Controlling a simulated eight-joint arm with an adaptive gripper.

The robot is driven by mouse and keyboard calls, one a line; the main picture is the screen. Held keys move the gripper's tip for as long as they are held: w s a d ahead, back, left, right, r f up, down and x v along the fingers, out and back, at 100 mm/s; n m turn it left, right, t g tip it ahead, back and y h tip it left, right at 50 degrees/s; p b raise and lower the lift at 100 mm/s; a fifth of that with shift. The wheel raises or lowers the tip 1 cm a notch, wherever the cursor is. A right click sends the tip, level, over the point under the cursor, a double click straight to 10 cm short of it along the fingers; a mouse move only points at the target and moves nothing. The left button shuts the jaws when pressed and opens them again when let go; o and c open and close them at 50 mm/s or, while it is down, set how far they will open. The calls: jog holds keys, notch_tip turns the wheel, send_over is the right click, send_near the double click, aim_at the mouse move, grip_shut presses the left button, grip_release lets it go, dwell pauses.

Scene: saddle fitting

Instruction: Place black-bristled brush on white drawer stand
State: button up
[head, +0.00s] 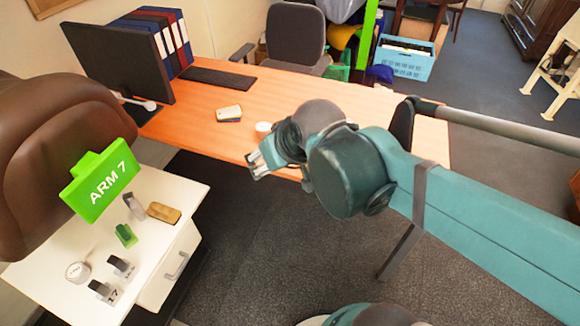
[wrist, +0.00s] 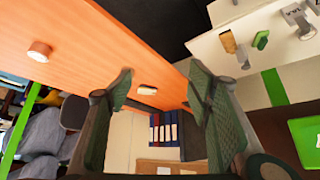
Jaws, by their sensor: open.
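A small block with a pale top and a dark lower edge (head: 229,114) lies on the orange desk; it looks like the black-bristled brush, though single bristles are too small to make out. It also shows in the wrist view, lying between the fingers in the picture (wrist: 147,90). The white drawer stand (head: 152,180) is at the lower left, with small items on its top. My gripper (head: 261,166) is open and empty, near the desk's front edge, to the right of and nearer than the brush. Its spread fingers show in the wrist view (wrist: 163,88).
A white round item (head: 263,127) is on the desk near my gripper. A monitor (head: 122,62) and binders stand at the desk's left.

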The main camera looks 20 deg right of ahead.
jog(key=shift+m+h, duration=0.4)
jog(key=shift+m, duration=0.1)
jog(key=s+d, duration=0.2)
jog(key=s, duration=0.1)
jog(key=s+d, duration=0.1)
jog(key=s, duration=0.1)
jog(key=shift+r, duration=0.35)
jog(key=shift+r, duration=0.25)
dwell(0.6)
